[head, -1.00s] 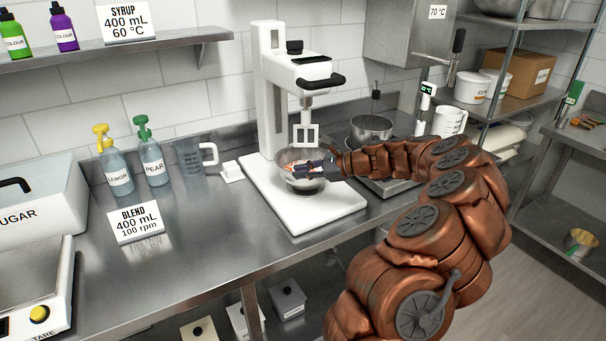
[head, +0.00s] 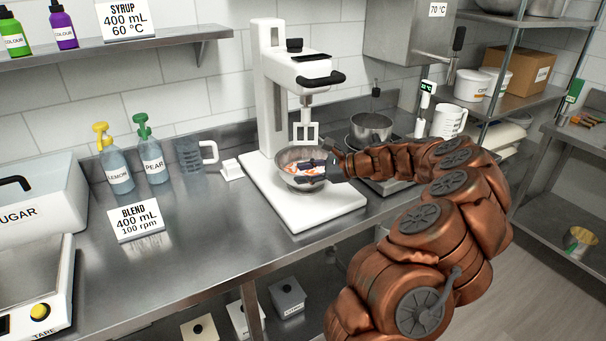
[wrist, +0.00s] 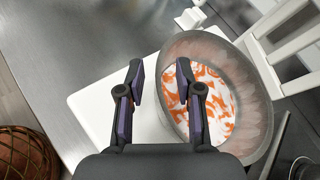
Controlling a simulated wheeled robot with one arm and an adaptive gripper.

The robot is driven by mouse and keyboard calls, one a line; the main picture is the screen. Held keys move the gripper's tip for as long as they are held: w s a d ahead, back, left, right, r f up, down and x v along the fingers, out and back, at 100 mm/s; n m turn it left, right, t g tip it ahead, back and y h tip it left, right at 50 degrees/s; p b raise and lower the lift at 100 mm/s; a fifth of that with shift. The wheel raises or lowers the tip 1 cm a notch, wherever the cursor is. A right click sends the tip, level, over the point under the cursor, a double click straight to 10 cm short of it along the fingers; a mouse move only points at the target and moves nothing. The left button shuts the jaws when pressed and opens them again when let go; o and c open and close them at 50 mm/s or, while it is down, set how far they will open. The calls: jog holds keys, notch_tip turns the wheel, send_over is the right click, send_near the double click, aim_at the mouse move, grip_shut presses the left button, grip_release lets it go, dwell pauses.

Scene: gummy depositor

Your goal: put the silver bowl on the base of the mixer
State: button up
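The silver bowl (head: 290,183) stands on the white base of the mixer (head: 324,208), under the mixer's paddle. It appears upright and holds an orange and white mixture. In the wrist view the bowl (wrist: 250,88) is at the right, partly hidden by a finger. My gripper (head: 312,170) is at the bowl's right side in the head view. In the wrist view my gripper (wrist: 160,82) has its fingers apart, one outside the bowl and one over its inside, with the rim between them. The wrist view shows a gap between the left finger and the bowl.
The mixer's paddle (head: 306,133) hangs just above the bowl. A pot (head: 371,129) stands on a hot plate to the right. A clear jug (head: 190,155) and a small white box (head: 231,170) are left of the mixer.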

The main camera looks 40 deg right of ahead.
jog(key=b+v, duration=0.2)
jog(key=v, duration=0.9)
jog(key=shift+b, duration=0.3)
jog(key=a+r+n+g+y, duration=0.25)
jog(key=a+n+g, duration=0.35)
jog(key=a, duration=1.2)
jog(key=s+a+n+g+h, duration=0.1)
jog(key=s+a+n, duration=0.25)
jog(key=a, duration=0.25)
jog(key=s+a+n+g+h, duration=0.1)
jog(key=s+a+n, duration=0.25)
jog(key=a, duration=0.35)
jog(key=s+a+f+n+g+h, duration=0.2)
jog(key=s+a+f+n, duration=0.1)
jog(key=s, duration=0.3)
jog(key=s+a+f+n+g+h, duration=0.2)
jog(key=s+a+f+n, duration=0.1)
jog(key=s, duration=0.3)
jog(key=s+d+f+n+h, duration=0.2)
jog(key=s, duration=0.4)
jog(key=s+d+f+n+h, duration=0.2)
jog(key=s+f+n, duration=0.1)
jog(key=s, duration=0.3)
jog(key=shift+s+d+g, duration=0.2)
jog(key=shift+g, duration=0.2)
